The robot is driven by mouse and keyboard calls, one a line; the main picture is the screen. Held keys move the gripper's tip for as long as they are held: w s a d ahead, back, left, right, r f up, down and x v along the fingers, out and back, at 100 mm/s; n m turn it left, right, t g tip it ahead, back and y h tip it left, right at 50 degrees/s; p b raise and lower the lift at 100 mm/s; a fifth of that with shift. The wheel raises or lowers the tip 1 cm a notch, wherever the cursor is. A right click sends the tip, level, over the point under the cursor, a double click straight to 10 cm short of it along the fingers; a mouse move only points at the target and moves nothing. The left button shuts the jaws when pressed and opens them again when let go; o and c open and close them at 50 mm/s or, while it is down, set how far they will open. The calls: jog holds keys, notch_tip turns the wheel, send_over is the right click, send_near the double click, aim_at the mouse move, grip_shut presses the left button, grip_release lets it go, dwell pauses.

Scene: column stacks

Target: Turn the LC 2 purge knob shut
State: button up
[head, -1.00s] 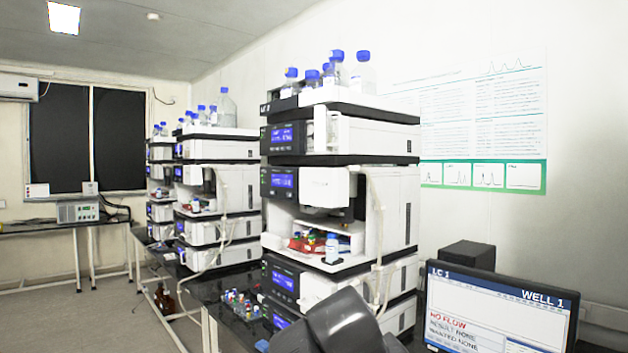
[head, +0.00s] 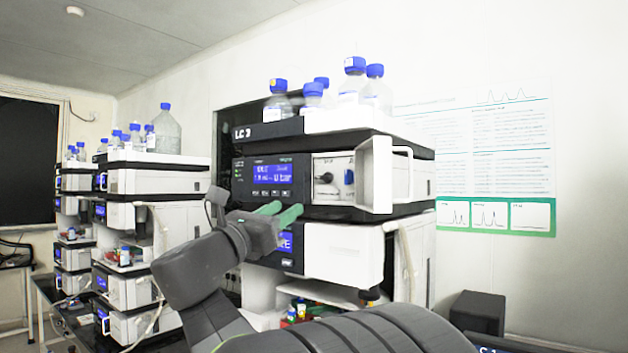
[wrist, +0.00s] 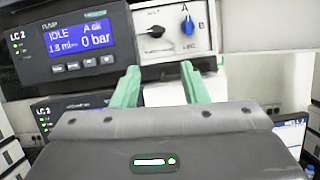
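The LC 2 pump module (wrist: 75,41) fills the top of the wrist view, its blue display reading IDLE and 0 bar; it also shows in the head view (head: 266,176). Its recessed panel bears a black knob (wrist: 155,31) with its tip to the left, also in the head view (head: 325,178). Right of it, a blue knob (wrist: 187,25) points upward; it shows in the head view (head: 349,177). I cannot read which one is labelled purge. My gripper (wrist: 162,80) is open and empty, its green fingers (head: 280,211) below and in front of the panel, apart from both knobs.
A white door with a handle (head: 388,174) stands open right of the panel. Blue-capped bottles (head: 355,80) stand on top of the stack. More instrument stacks (head: 135,200) stand to the left. A black box (head: 477,311) is at lower right.

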aim_at(323, 178)
jog(key=p+x, duration=0.1)
jog(key=x, duration=0.3)
jog(key=p+x, duration=0.1)
jog(key=x, duration=0.4)
jog(key=r+p+x, duration=0.1)
jog(key=p+x, duration=0.1)
jog(key=x, duration=0.2)
jog(key=shift+w+a+r, duration=0.1)
jog(key=shift+w+r, duration=0.05)
jog(key=shift+w, duration=0.05)
jog(key=c, duration=0.7)
